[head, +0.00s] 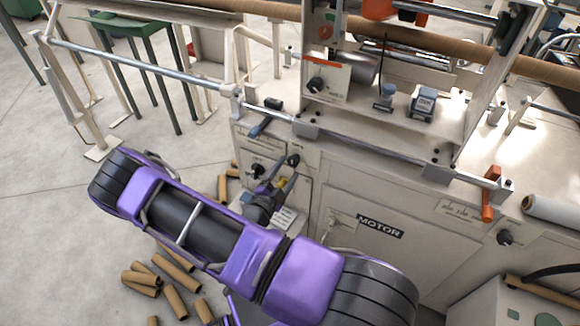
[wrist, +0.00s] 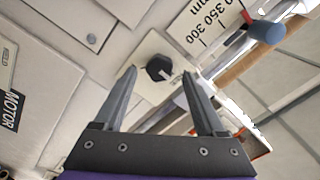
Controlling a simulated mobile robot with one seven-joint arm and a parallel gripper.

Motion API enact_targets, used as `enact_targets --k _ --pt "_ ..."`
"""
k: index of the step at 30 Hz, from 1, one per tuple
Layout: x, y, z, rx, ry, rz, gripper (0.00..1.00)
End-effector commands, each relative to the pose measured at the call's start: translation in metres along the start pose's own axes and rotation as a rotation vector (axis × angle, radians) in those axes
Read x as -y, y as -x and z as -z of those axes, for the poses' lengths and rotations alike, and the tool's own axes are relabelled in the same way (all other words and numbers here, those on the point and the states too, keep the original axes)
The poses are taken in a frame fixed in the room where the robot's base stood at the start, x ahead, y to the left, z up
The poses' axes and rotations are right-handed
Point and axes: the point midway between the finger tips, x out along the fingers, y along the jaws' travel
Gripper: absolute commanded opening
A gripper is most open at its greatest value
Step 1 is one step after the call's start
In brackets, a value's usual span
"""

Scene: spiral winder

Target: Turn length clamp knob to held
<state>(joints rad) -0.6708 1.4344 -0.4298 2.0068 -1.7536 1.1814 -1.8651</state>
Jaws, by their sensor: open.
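A black knob (wrist: 158,68) with a white pointer mark sits on a cream plate in the wrist view. Its mark points toward the lower right of that picture. My gripper (wrist: 160,72) is open, with its two grey fingertips apart on either side of the knob in the picture. I cannot tell whether they touch it, and a gap shows on both sides. In the head view my gripper (head: 277,172) is at the cream front panel of the machine, close to a black knob (head: 293,160). My own arm hides part of the panel below.
A printed scale (wrist: 212,20) and a blue-grey handle (wrist: 266,32) lie close to the knob. In the head view a steel rail (head: 370,145) runs above the panel, with an orange handle (head: 488,205) at right. Cardboard tubes (head: 173,270) lie on the floor.

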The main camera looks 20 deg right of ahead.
Motion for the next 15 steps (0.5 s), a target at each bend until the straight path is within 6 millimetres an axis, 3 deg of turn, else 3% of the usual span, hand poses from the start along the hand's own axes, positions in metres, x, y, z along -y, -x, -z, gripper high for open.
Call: enact_targets --k 6,15 --pt "0.0 -0.022 0.0 0.0 0.0 0.0 0.73" --pt "0.0 -0.025 0.0 0.0 0.0 0.0 0.73"
